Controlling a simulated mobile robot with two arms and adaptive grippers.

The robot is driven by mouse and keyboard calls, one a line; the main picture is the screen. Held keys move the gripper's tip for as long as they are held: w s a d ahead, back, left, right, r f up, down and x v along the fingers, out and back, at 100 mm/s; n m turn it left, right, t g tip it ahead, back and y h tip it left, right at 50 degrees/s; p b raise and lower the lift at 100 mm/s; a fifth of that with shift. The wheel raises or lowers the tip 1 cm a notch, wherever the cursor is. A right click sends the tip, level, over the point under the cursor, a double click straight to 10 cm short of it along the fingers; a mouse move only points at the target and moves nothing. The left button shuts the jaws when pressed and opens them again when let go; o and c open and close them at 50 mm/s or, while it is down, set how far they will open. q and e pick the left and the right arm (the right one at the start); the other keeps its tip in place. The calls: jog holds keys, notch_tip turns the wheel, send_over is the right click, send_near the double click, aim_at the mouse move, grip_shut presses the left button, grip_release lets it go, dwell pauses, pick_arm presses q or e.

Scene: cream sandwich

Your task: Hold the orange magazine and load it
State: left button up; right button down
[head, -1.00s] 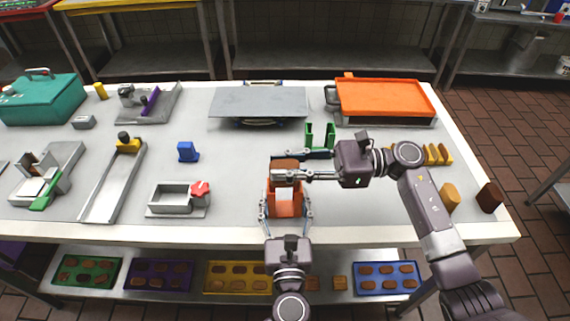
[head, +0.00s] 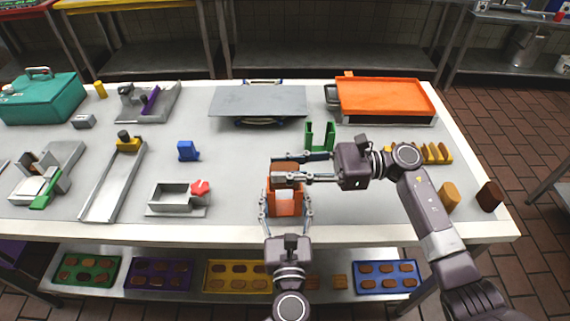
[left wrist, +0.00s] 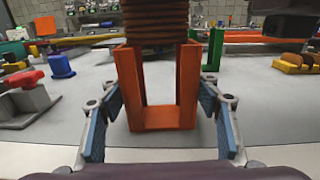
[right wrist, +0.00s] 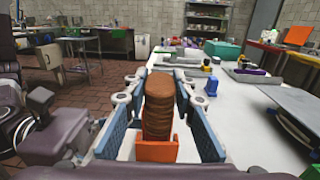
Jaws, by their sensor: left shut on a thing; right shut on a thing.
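The orange magazine (left wrist: 160,118) stands upright on the table near its front edge, its open front slot facing the left wrist camera. It also shows in the head view (head: 287,208). My left gripper (head: 287,212) is shut on it, one finger on each side. My right gripper (head: 303,168) is shut on a stack of brown biscuits (right wrist: 159,105) and holds it upright over the magazine. In the left wrist view the lower end of the stack (left wrist: 156,25) is at the magazine's top, between its walls. The magazine's lower part is empty.
A green holder (head: 320,136) stands behind the magazine. A grey tray with a red knob (head: 199,188) and a blue block (head: 188,151) are to the left. A yellow rack (head: 437,154) and loose biscuits (head: 449,195) are to the right.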

aim_at(270, 181)
jog(key=shift+f, duration=2.05)
jog(key=c, duration=1.5)
grip_release()
jog(key=shift+f, duration=0.1)
jog(key=shift+c, duration=0.2)
jog(key=shift+d, duration=0.1)
jog(key=d, duration=1.1)
jog(key=shift+w+d, duration=0.25)
jog(key=shift+d, duration=0.15)
pick_arm(q)
jog(key=o, duration=1.4)
jog(key=shift+c, duration=0.2)
